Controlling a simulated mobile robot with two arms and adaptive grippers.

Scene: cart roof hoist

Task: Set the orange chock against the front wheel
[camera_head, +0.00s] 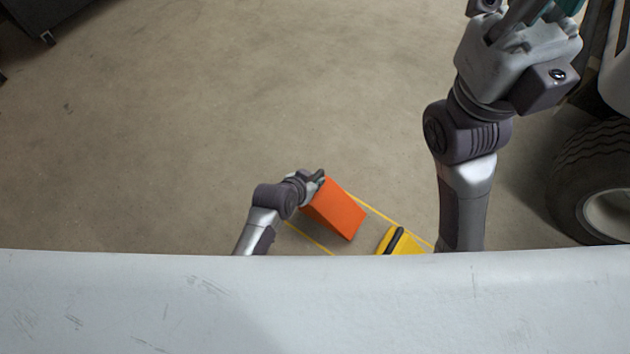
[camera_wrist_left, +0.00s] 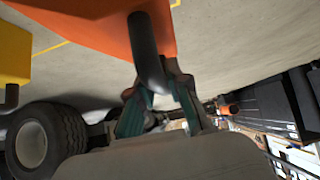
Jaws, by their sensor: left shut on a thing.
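My left gripper (camera_head: 318,180) is shut on the black handle of the orange chock (camera_head: 337,210). In the left wrist view the handle (camera_wrist_left: 147,50) runs between the teal fingertips (camera_wrist_left: 158,100), with the orange chock (camera_wrist_left: 95,22) beyond it. The chock is over or within a yellow floor outline; I cannot tell whether it touches the floor. A black wheel (camera_head: 580,185) with a pale hub stands far to the right of the chock; a wheel also shows in the left wrist view (camera_wrist_left: 60,130). My right gripper (camera_head: 542,14) is at the upper right, its fingertips partly cut off.
A yellow chock (camera_head: 407,244) with a black handle sits right of the orange one, partly hidden; yellow also shows in the left wrist view (camera_wrist_left: 14,55). A dark wheeled cabinet (camera_head: 38,15) stands at the upper left. The concrete floor (camera_head: 220,100) between is clear.

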